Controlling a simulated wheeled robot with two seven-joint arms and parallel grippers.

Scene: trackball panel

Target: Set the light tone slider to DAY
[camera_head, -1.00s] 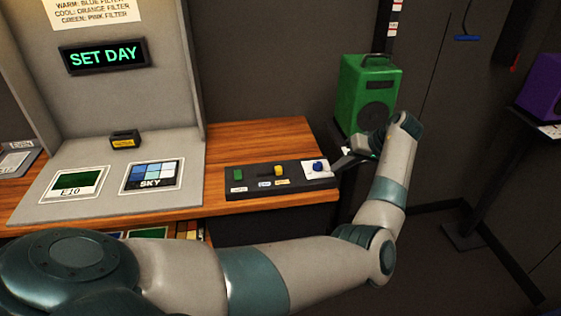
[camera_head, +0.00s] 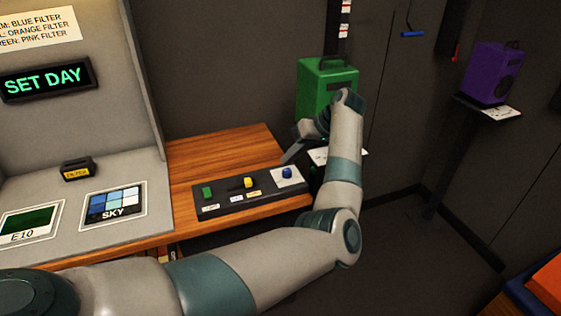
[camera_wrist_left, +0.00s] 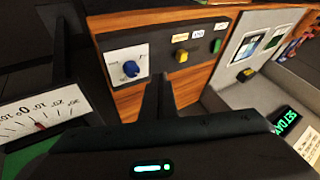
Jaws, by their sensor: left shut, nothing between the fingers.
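The dark control panel (camera_head: 272,192) lies on the wooden desk. Its yellow slider knob (camera_head: 248,183) sits at the right end of a short slot, above a yellowish label; it also shows in the left wrist view (camera_wrist_left: 181,56) beside the orange label. The label text is too small to read. My left gripper (camera_head: 287,158) is shut and empty, just behind the panel's right end near the blue knob (camera_head: 287,173), apart from the slider. In the left wrist view its fingers (camera_wrist_left: 158,82) point at the panel. My right gripper is not in view.
A green switch (camera_head: 207,192) sits at the panel's left. The display (camera_head: 46,81) reads SET DAY. A green box (camera_head: 313,90) stands behind my left arm. A dial scale (camera_wrist_left: 42,108) is close by the gripper in the left wrist view. Bare desk lies behind the panel.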

